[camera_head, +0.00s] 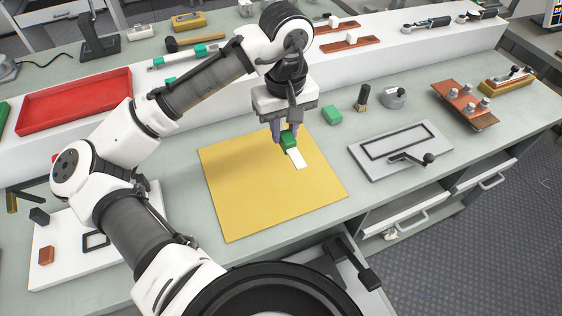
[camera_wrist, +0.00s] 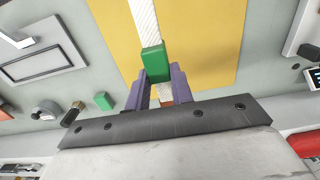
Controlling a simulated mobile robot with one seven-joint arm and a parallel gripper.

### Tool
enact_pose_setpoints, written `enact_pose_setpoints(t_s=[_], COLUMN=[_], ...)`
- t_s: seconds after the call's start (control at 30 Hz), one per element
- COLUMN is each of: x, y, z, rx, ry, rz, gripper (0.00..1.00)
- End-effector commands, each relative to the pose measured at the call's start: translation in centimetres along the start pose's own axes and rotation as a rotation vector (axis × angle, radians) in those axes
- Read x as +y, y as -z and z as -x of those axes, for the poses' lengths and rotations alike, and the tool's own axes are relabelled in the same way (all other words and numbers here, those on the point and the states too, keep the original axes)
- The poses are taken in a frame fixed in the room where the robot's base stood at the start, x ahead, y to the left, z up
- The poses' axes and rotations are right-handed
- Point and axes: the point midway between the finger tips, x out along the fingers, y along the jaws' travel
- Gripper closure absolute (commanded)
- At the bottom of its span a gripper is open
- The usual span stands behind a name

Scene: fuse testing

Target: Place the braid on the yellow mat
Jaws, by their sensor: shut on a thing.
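The braid is a white woven strip with a green end block. In the head view its green block (camera_head: 289,140) sits at my fingertips and its white strip (camera_head: 296,158) extends toward the front right. My gripper (camera_head: 284,132) is shut on the braid over the yellow mat (camera_head: 235,195). In the wrist view the purple fingers of my gripper (camera_wrist: 160,88) flank the braid just behind the green block (camera_wrist: 153,63). The white strip (camera_wrist: 144,20) runs away over the mat (camera_wrist: 205,45). I cannot tell whether the braid touches the mat.
A green block (camera_head: 332,115) and a brush (camera_head: 362,98) stand right of the mat. A grey framed plate (camera_head: 372,145) with a black handle lies farther right. A white board (camera_head: 60,250) is at the left, and a red tray (camera_head: 75,100) is behind it. The mat's left part is bare.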

Motion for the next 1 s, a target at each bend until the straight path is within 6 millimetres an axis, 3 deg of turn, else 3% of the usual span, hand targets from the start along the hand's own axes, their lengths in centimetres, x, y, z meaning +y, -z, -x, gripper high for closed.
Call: enact_pose_setpoints(t_s=[0.1, 0.3, 0.73, 1.0], x=[-0.1, 0.0, 0.0, 0.0], y=[-0.1, 0.0, 0.0, 0.0], z=[-3.1, -7.0, -11.7, -12.0], rx=[-0.003, -0.001, 0.000, 0.001], ry=[0.001, 0.000, 0.000, -0.001], rz=[0.001, 0.001, 0.002, 0.001], gripper=[1.00, 1.00, 1.00, 1.00])
